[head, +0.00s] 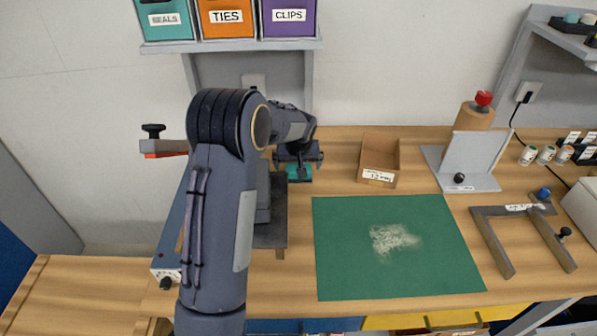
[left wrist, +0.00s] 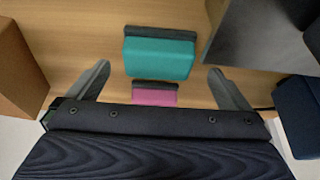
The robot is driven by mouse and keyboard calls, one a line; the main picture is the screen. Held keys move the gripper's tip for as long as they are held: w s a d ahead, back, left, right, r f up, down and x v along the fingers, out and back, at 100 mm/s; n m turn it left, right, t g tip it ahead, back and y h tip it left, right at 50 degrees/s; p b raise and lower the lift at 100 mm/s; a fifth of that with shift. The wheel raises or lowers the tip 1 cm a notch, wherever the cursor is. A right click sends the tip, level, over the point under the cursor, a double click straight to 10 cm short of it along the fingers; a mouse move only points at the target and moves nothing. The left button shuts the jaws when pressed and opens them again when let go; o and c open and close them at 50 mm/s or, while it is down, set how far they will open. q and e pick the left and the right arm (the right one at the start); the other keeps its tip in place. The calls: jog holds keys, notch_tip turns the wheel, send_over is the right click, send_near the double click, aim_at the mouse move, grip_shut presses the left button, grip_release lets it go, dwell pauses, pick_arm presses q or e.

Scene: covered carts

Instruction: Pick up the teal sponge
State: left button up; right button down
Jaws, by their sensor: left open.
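The teal sponge (head: 299,176) lies on the wooden bench, partly covered by my left gripper (head: 301,167) in the head view. In the left wrist view the teal sponge (left wrist: 160,57) has a dark backing strip along its far edge. My left gripper (left wrist: 159,70) is open and empty. Its fingers stand wide apart, one to each side of the sponge, with a gap on both sides. I cannot tell the exact height above it. A pink sponge (left wrist: 155,96) with a dark strip lies beside the teal one, nearer the gripper body. My right gripper is in neither view.
A small cardboard tray (head: 381,157) stands right of the sponge; a brown box wall (left wrist: 18,70) shows at the wrist view's left. A grey metal plate (left wrist: 270,35) is close on the other side. A green mat (head: 345,250) with pale crumbs lies in front.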

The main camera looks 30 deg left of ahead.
pick_arm(q)
jog(key=x, duration=0.3)
jog(key=shift+w+f+p, duration=0.2)
jog(key=shift+p, duration=0.15)
jog(key=c, duration=1)
notch_tip(320, 180, up, 10)
jog(key=shift+r+b, duration=0.1)
jog(key=shift+b, duration=0.8)
